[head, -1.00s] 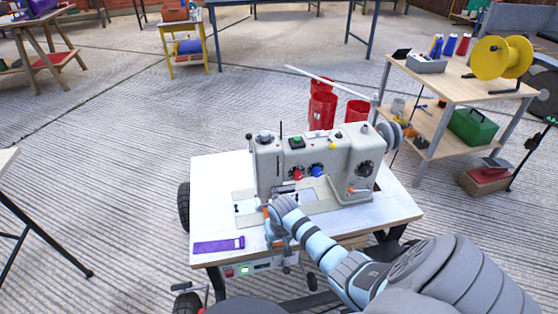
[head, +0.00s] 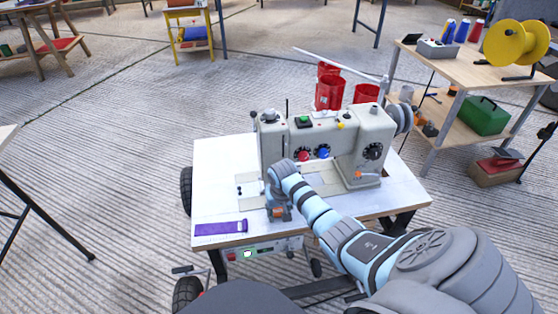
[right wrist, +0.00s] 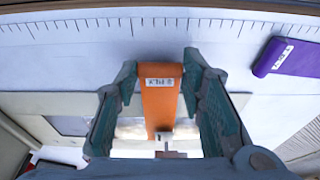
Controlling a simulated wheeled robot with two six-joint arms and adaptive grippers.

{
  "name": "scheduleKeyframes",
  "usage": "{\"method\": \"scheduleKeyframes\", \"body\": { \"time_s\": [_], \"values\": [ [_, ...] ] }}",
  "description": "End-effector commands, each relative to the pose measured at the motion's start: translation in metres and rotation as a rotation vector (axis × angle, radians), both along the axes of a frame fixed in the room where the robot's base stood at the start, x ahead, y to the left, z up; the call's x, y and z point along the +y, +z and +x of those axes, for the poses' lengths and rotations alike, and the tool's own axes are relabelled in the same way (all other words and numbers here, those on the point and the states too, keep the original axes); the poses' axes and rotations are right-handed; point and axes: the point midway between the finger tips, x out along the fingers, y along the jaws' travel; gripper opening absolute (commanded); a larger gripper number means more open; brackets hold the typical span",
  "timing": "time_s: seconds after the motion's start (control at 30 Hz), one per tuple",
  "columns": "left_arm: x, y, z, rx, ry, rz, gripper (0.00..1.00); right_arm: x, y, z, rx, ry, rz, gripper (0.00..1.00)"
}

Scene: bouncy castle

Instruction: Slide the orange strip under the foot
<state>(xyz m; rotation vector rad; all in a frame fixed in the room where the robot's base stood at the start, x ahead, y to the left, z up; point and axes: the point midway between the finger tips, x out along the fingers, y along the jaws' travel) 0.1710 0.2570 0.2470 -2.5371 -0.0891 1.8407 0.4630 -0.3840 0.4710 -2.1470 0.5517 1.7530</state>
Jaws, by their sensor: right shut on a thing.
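The orange strip (right wrist: 159,98) lies between the two fingers of my right gripper (right wrist: 158,68) in the right wrist view, its white label at the top end. The gripper is shut on it. The strip's lower end reaches close to the machine's foot (right wrist: 164,136); I cannot tell whether it is under it. In the head view my right gripper (head: 278,212) is at the front of the grey sewing machine (head: 325,140), over the white table (head: 212,180). My arm and hand hide most of the strip and the foot there. My left gripper is not in view.
A purple strip (head: 221,228) lies flat near the table's front left corner. It also shows in the right wrist view (right wrist: 288,57). A ruler scale (right wrist: 160,22) runs along the table edge. A wooden shelf table (head: 470,80) stands at right.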

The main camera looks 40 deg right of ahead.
Motion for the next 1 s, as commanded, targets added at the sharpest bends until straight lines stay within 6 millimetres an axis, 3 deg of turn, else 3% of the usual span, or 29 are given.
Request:
{"method": "scheduleKeyframes", "body": {
  "time_s": [0.7, 0.73, 0.87, 1.0],
  "values": [
    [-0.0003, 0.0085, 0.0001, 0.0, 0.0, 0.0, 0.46, 0.0005, -0.0019, -0.0026, 0.0, 0.0, 0.0, 0.21],
    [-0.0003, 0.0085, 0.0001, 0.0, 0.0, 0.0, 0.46, 0.0005, -0.0018, -0.0026, 0.0, 0.0, 0.0, 0.38],
    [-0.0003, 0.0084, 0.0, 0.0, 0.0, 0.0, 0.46, 0.0005, -0.0018, -0.0026, 0.0, 0.0, 0.0, 0.58],
    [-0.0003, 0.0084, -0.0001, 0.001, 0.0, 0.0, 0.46, 0.0005, -0.0018, -0.0026, 0.0, 0.0, 0.0, 0.6]
  ]
}}
